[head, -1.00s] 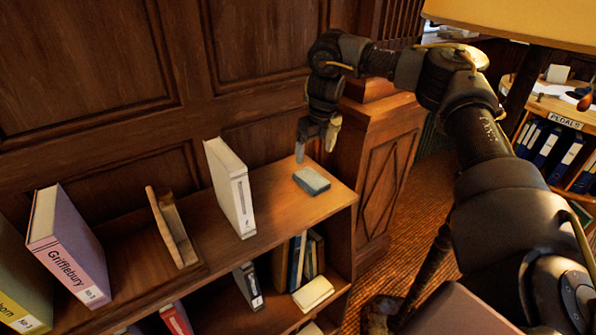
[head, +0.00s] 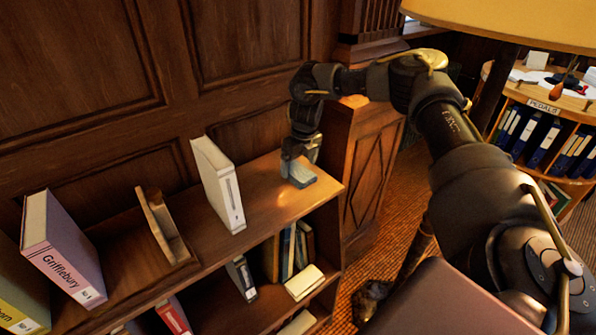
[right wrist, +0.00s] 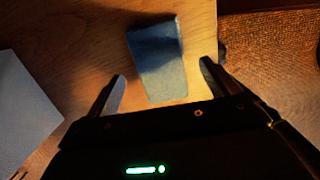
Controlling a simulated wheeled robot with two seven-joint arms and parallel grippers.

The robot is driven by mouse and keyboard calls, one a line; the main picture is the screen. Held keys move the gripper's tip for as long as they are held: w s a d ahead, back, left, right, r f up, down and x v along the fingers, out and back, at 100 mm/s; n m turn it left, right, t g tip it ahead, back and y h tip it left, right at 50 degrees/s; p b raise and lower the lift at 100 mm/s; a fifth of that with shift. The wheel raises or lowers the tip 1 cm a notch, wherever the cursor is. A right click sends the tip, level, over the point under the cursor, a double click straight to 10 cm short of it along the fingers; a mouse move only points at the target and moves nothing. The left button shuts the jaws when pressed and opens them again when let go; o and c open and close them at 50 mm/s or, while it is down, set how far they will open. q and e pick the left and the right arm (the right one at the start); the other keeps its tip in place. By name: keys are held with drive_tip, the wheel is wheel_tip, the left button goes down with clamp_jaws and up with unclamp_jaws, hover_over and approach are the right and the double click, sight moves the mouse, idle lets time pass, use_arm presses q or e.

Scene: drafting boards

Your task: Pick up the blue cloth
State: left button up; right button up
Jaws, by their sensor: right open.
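The blue cloth (head: 299,175) is a small folded blue-grey block lying flat on the right end of the wooden shelf top (head: 262,205). It also shows in the right wrist view (right wrist: 157,62), partly in shadow. My right gripper (head: 299,164) is low over the cloth and hides part of it in the head view. In the right wrist view, the right gripper (right wrist: 162,82) is open, with one finger on each side of the cloth's near end and gaps between. I cannot tell how high the fingertips are above the shelf. My left gripper is not in view.
A white binder (head: 218,185) stands left of the cloth, and its side shows close to the left finger in the wrist view (right wrist: 22,105). A wooden bookend (head: 160,225) and a pink binder (head: 62,250) are further left. A panelled wooden post (head: 362,165) stands beyond the shelf's right end.

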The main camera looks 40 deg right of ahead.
sight(298, 171)
drive_tip(key=shift+w+f, duration=0.2)
drive_tip(key=shift+f, duration=1.05)
drive_tip(key=c, duration=1.1)
drive_tip(key=shift+o, duration=0.2)
drive_tip(key=shift+r, duration=0.15)
drive_tip(key=shift+r, duration=0.35)
wheel_tip(298, 171, up, 8)
drive_tip(key=shift+f+b, duration=0.2)
drive_tip(key=shift+b, duration=0.85)
drive_tip(key=shift+r, duration=0.75)
